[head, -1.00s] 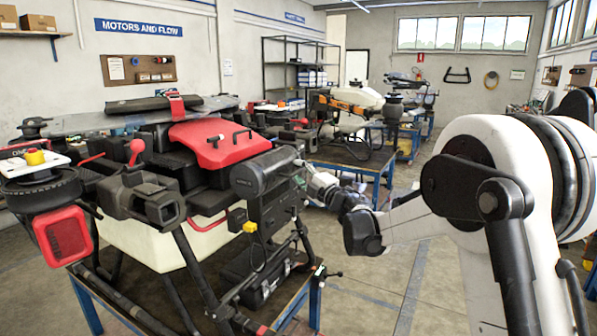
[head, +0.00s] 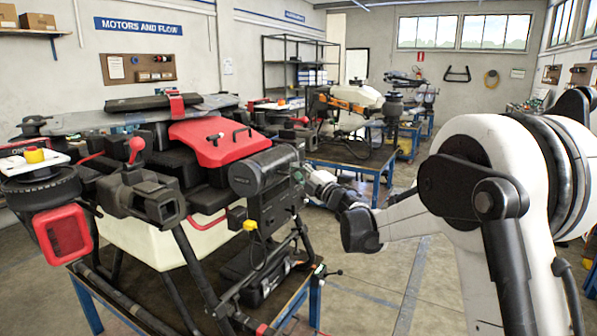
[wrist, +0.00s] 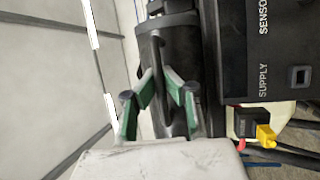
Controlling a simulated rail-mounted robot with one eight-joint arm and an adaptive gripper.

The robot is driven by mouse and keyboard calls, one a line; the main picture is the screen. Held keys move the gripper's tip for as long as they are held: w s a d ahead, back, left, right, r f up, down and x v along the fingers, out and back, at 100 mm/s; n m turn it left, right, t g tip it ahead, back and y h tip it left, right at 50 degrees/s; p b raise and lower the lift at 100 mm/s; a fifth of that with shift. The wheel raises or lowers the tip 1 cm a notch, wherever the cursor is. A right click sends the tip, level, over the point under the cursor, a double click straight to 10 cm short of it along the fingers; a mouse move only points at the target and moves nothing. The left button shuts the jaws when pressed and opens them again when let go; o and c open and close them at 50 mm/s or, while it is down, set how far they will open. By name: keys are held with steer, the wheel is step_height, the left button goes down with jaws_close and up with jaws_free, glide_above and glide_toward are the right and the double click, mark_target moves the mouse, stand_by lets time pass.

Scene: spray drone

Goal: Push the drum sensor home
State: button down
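The drum sensor (head: 254,177) is a black cylinder on the near right side of the large red and black drone (head: 160,215), above a black upright box. In the wrist view the dark drum (wrist: 172,45) fills the upper middle, beside a black panel (wrist: 265,50) lettered "SENSO" and "SUPPLY". My gripper (wrist: 160,105) has green-padded fingers, apart from each other, in front of the drum. A thin black bar shows between them. I cannot tell whether the fingers touch the drum. In the head view my gripper (head: 312,180) is at the drum's right end, partly hidden.
A yellow connector (head: 250,225) and cables hang below the drum. The drone stands on a blue-framed table (head: 90,305), with a black case (head: 258,275) under it. Open floor lies to the right. Another table (head: 350,165) with a white and orange drone stands behind.

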mark_target(285, 170)
steer(key=a, duration=0.1)
steer(key=w+a+b, duration=0.1)
steer(key=a, duration=0.1)
steer(key=w+a, duration=0.1)
steer(key=a, duration=0.1)
steer(key=shift+w+a+b, duration=0.15)
steer(key=shift+w+b, duration=0.1)
steer(key=shift+b, duration=0.15)
steer(key=c, duration=1.8)
jaws_free()
steer(key=v, duration=1.2)
